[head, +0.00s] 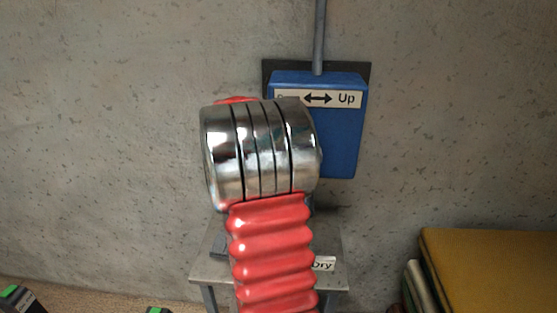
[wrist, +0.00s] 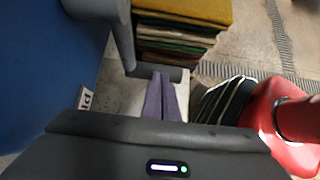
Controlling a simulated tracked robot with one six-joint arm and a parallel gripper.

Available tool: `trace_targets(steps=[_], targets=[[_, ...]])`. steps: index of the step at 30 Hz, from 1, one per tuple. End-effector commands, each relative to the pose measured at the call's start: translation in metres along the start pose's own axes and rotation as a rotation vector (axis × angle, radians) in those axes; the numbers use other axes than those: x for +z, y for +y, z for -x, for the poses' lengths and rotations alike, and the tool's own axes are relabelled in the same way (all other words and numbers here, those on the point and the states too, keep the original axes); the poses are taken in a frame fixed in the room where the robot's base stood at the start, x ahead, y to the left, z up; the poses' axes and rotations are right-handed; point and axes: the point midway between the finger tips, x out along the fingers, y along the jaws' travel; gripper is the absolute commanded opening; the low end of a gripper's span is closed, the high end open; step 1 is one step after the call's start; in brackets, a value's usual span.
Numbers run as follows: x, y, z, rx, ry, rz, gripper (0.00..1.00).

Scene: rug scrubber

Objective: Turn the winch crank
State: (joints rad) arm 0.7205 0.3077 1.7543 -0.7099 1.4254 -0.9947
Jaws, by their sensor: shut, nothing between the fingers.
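The blue winch box (head: 342,135) is fixed to the wall, with an arrow label (head: 318,99) whose right end reads "Up". My arm covers its left part and the crank in the head view. In the wrist view the blue box (wrist: 38,60) fills the left side. A grey crank (wrist: 122,40) comes down from the top, and a grey bar (wrist: 150,72), apparently its handle, runs right from its lower end. My gripper (wrist: 161,77) has purple fingers, shut and empty, with the tips at this bar. I cannot tell whether they touch. My gripper is hidden in the head view.
A small grey table (head: 208,268) with a "Dry" sign (head: 323,263) stands below the box. A stack of rugs (head: 495,255), mustard on top, is at right; it also shows in the wrist view (wrist: 185,12). A grey pipe (head: 319,35) rises above the box.

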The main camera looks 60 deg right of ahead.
Motion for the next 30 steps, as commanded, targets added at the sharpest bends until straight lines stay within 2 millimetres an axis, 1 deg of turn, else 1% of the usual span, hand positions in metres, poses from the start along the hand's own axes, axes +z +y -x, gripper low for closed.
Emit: trace_targets(steps=[1, 11, 17, 23, 30], targets=[[-0.005, -0.001, -0.003, -0.005, 0.005, 0.006, 0.00], [-0.006, -0.001, -0.003, -0.005, 0.006, 0.008, 0.00], [-0.005, -0.001, 0.005, -0.001, 0.005, 0.007, 0.00], [-0.006, -0.003, 0.028, 0.003, 0.005, 0.005, 0.00], [-0.011, -0.004, 0.069, 0.003, 0.005, 0.005, 0.00]])
